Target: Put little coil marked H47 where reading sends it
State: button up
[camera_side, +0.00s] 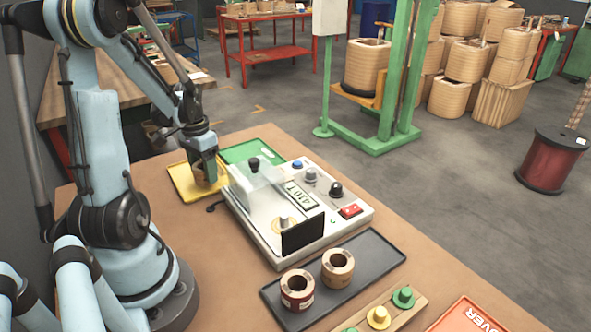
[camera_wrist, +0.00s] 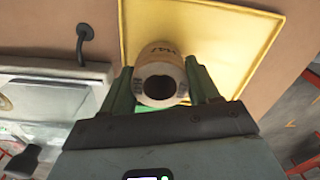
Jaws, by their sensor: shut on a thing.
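My gripper (camera_side: 205,172) is over the yellow tray (camera_side: 180,182) at the left of the tester. In the wrist view its green fingers (camera_wrist: 162,92) are shut on a small tan coil (camera_wrist: 162,62) with a dark bore. Lettering on the coil is small and looks like H47. The yellow tray (camera_wrist: 222,22) lies behind the coil there; I cannot tell whether the coil touches it. The tester (camera_side: 300,208) has a clear cover, knobs, a red switch and a small display (camera_side: 303,196) whose reading I cannot make out surely. A green tray (camera_side: 252,149) lies behind the tester.
A dark tray (camera_side: 378,270) in front holds a red-banded coil (camera_side: 297,289) and a tan coil (camera_side: 337,267). Beside it are a wooden strip with coloured pegs (camera_side: 379,316) and an orange-red tray (camera_side: 468,318) lettered OVER. A black cable (camera_side: 215,206) lies left of the tester.

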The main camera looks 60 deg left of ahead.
jog(key=shift+f, duration=0.35)
jog(key=shift+f, duration=0.15)
jog(key=o, duration=1.2)
